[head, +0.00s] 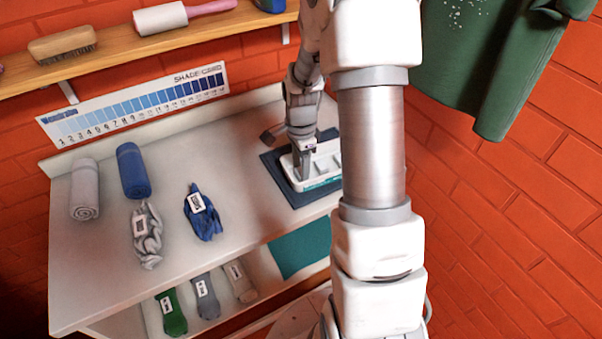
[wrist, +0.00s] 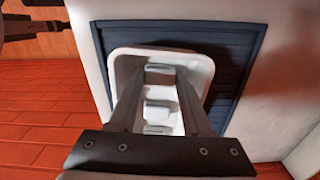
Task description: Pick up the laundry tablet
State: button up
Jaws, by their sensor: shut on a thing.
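A white tray (wrist: 205,62) with small compartments lies under my gripper in the wrist view; it also shows in the head view (head: 322,172). Small pale blocks sit in a row along its middle. My gripper (wrist: 163,76) reaches down into the tray, its two fingers on either side of the farthest pale block, which I take for the laundry tablet (wrist: 160,70). The fingers are shut on it, and it appears to be still at tray level. In the head view, my gripper (head: 302,160) is over the tray's left part; the tablet cannot be made out there.
The tray lies on a dark mat (head: 275,172) on the pale counter (head: 105,255). Rolled towels (head: 132,170) and tagged cloths (head: 203,218) lie to the left. A wooden shelf (head: 130,52) runs above, and a green garment (head: 480,70) hangs at the right.

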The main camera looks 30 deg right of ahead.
jog(key=shift+r, duration=0.15)
grip_shut()
notch_tip(320, 180, up, 4)
jog(key=shift+w+r, duration=0.1)
jog(key=s+d+r, duration=0.6)
jog(key=s+d, duration=0.2)
jog(key=shift+s+d+r, duration=0.15)
jog(key=shift+d+r, duration=0.05)
jog(key=shift+r, duration=0.1)
